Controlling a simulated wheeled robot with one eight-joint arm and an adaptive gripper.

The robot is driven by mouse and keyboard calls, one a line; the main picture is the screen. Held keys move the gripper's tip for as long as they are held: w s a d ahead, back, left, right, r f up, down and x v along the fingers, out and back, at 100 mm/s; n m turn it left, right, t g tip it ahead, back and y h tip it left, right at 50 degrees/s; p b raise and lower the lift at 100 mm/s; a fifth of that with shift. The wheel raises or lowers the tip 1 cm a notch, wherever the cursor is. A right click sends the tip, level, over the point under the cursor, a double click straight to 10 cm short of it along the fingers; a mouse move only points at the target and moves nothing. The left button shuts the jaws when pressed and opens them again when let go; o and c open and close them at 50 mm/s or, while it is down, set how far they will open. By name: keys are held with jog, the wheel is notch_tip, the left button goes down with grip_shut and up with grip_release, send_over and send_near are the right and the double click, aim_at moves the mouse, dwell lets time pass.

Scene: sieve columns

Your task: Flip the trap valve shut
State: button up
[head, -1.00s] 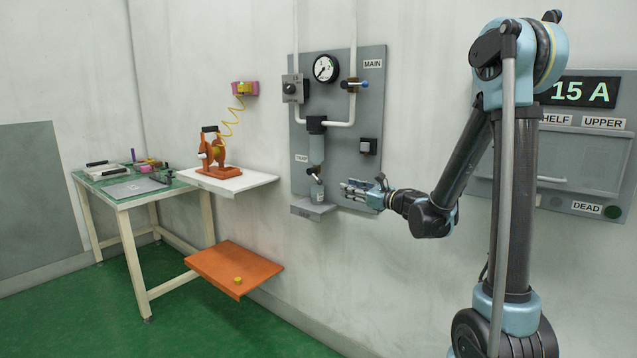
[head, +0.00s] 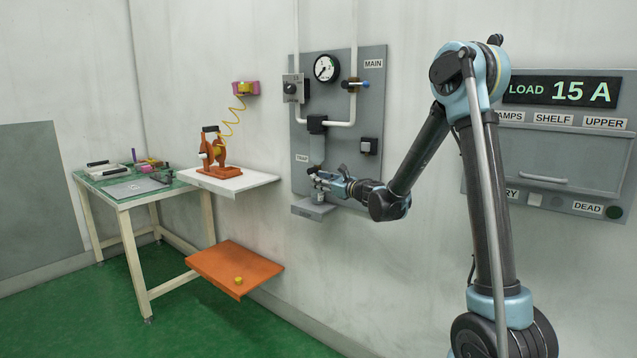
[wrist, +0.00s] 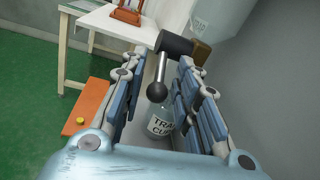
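The trap valve's lever (wrist: 160,72) is a metal rod ending in a dark ball, joined to a black cylindrical hub (wrist: 173,44). In the wrist view it lies between the two spread fingers of my gripper (wrist: 160,80), with gaps visible on both sides. A brass-coloured part sits behind the hub. In the head view my gripper (head: 320,181) is at the valve, under the grey trap bowl (head: 317,148), and its fingers mostly hide the valve. A clear cup labelled TRAP CUP (wrist: 161,126) stands below the lever, partly hidden by the right finger.
The cup stands on a small grey ledge (head: 304,208) under the panel (head: 372,190). The MAIN valve's blue handle (head: 362,84) and a gauge (head: 327,68) are higher up. A white shelf (head: 250,182) and orange shelf (head: 225,262) are to the left.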

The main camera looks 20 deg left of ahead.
jog(key=shift+x, duration=0.95)
grip_shut()
